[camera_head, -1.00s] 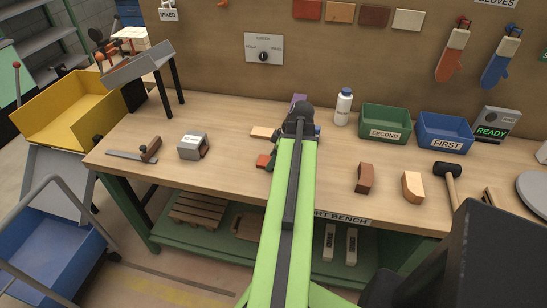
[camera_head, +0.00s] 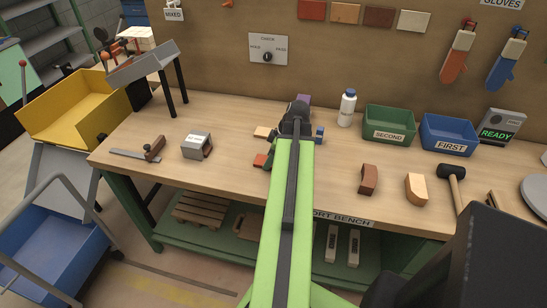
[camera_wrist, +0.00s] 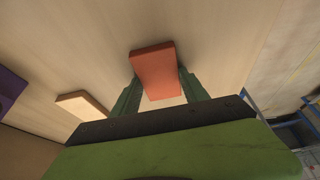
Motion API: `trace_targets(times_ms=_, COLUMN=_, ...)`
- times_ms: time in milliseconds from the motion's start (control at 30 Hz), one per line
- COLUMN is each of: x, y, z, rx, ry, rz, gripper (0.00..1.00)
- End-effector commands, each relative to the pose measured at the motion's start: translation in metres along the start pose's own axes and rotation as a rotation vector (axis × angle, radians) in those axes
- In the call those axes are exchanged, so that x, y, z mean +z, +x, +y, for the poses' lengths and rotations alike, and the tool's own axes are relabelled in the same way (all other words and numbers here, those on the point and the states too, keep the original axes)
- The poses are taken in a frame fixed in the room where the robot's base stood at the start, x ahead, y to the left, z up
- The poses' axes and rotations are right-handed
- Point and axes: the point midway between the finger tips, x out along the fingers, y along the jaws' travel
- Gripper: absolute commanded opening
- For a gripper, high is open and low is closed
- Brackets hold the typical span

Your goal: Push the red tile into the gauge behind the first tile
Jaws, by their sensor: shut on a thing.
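The red tile (camera_wrist: 156,70) sits between the two green fingers of my gripper (camera_wrist: 160,86) in the wrist view. The gripper is shut on it, and its far end sticks out past the fingertips. In the head view the red tile (camera_head: 260,160) shows just left of my arm, which hides most of the gripper. The gauge (camera_head: 196,146), a grey hollow block with a white label, stands on the bench further left, its opening turned toward the right. A gap of bare bench lies between tile and gauge.
A tan tile (camera_head: 263,132) lies behind the red one; it also shows in the wrist view (camera_wrist: 82,105). A wood-handled tool (camera_head: 152,150) lies left of the gauge. Brown (camera_head: 368,180) and tan (camera_head: 416,189) blocks, bins and a mallet (camera_head: 451,172) are to the right.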

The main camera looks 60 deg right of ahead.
Motion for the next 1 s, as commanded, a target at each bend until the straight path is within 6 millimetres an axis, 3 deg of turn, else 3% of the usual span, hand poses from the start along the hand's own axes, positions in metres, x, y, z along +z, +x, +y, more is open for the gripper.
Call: trace_targets(times_ms=1000, x=-0.034, y=0.015, z=0.000, rx=0.000, ry=-0.002, rz=0.001, gripper=0.05)
